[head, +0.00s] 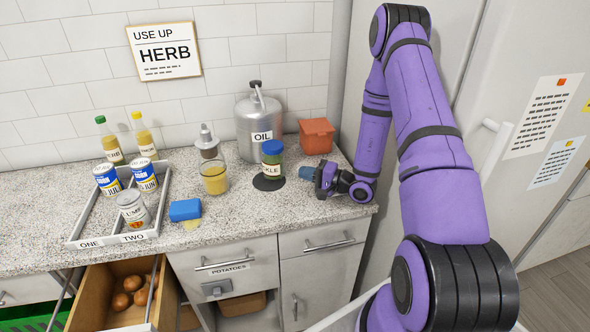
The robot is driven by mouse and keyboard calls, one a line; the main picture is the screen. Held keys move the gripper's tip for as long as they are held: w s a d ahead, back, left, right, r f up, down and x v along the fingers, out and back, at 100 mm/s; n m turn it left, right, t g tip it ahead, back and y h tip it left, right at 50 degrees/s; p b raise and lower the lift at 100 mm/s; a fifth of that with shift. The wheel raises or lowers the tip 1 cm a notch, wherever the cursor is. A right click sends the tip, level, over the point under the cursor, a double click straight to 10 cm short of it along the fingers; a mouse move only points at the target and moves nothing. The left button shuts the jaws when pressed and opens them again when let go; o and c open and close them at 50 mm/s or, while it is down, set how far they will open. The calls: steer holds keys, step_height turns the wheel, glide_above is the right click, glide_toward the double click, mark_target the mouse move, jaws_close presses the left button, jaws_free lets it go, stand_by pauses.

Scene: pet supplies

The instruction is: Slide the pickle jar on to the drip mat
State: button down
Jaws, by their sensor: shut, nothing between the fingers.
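The pickle jar (273,160) is a clear jar with green contents, a blue lid and a white label, partly readable as "KLE". It stands upright on the counter in the head view. The dark round drip mat (265,185) lies under and in front of it. The jar's base overlaps the back right part of the mat; I cannot tell whether the whole base is on it. My gripper (304,173) is low over the counter, just right of the jar. It is shut and empty, with a small gap to the jar.
An oil can (255,125) stands behind the jar, and an orange tub (316,136) behind my gripper. A yellow-filled glass (214,180) and a blue sponge (185,210) are to the left. The fridge (490,110) is at the right. A drawer (125,275) is open below.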

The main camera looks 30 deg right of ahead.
steer(key=shift+v, duration=2.3)
